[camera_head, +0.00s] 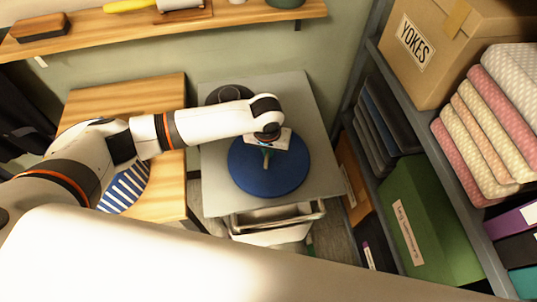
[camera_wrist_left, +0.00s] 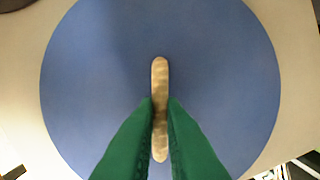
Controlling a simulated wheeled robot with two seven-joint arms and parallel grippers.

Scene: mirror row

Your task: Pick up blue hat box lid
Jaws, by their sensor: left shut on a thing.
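The blue hat box lid (camera_head: 290,181) is a round blue disc over the grey table in the head view. It fills most of the left wrist view (camera_wrist_left: 85,75). A light wooden handle (camera_wrist_left: 159,75) stands at its middle. My left gripper (camera_wrist_left: 160,112) has green fingers on both sides of this handle and is shut on it. In the head view, my left gripper (camera_head: 268,148) reaches down over the lid from above. I cannot tell whether the lid touches the table or is raised. My right gripper is not in view.
The grey table (camera_head: 225,190) has a dark round thing (camera_head: 228,94) behind my arm. A wooden table (camera_head: 85,95) with a blue-and-white striped thing (camera_head: 125,188) stands left. Shelves at right hold a YOKES carton (camera_head: 430,75), folded cloths (camera_head: 490,120) and a green box (camera_head: 425,220).

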